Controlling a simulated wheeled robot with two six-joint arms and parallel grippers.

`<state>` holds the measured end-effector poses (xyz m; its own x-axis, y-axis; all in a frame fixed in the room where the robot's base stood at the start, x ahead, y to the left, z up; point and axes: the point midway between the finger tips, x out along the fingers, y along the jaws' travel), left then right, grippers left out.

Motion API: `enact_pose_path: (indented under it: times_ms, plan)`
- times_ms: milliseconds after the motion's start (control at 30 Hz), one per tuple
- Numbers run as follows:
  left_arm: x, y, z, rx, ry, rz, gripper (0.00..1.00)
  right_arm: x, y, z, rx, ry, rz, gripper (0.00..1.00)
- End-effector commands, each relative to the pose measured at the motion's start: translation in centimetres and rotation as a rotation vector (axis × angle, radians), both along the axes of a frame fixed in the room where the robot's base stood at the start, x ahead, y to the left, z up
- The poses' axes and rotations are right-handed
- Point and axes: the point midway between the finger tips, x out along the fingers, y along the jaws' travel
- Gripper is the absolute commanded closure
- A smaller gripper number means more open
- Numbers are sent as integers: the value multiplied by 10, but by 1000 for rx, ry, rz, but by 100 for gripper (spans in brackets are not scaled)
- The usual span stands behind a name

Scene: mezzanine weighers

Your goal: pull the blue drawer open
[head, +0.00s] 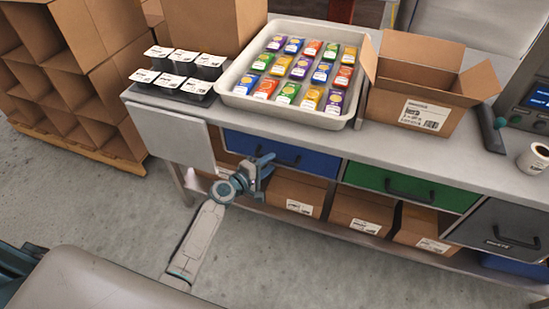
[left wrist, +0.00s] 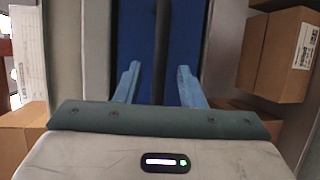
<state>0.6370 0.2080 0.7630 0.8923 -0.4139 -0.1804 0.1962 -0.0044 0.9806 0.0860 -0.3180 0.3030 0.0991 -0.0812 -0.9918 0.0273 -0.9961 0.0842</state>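The blue drawer (head: 318,163) is under the bench top, left of the green drawer, and its front looks flush with the bench. Its dark bar handle (head: 285,160) is partly hidden by my left gripper (head: 265,166). In the left wrist view the blue front (left wrist: 202,30) fills the upper middle, with the handle (left wrist: 161,45) running across it. My left gripper's blue fingers (left wrist: 157,84) are apart, one on each side of the handle line, with gaps showing on both sides. My right gripper is not in view.
A green drawer (head: 410,187) and a grey drawer (head: 506,238) are to the right. Cardboard boxes (head: 298,194) stand on the lower shelf. On the bench are a tray (head: 233,97) of colourful packets, black tubs (head: 184,84) and an open carton (head: 420,80). The floor in front is clear.

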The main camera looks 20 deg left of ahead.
Motion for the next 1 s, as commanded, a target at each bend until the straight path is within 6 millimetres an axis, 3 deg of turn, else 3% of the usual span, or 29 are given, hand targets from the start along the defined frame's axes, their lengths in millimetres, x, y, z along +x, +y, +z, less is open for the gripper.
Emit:
enact_pose_path:
  times_ms: [200, 567, 600, 767, 1000]
  plan:
    - [26, -12, -5, 0, 0, 1, 64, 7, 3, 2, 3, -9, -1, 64]
    - [31, -14, -7, 2, 0, 1, 64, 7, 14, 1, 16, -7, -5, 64]
    - [31, -14, -7, 2, 0, 1, 66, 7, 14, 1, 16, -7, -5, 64]
    - [31, -14, -7, 2, 0, 1, 98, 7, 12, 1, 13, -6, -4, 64]
    - [30, -14, -7, 2, 0, 1, 100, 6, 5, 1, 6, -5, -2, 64]
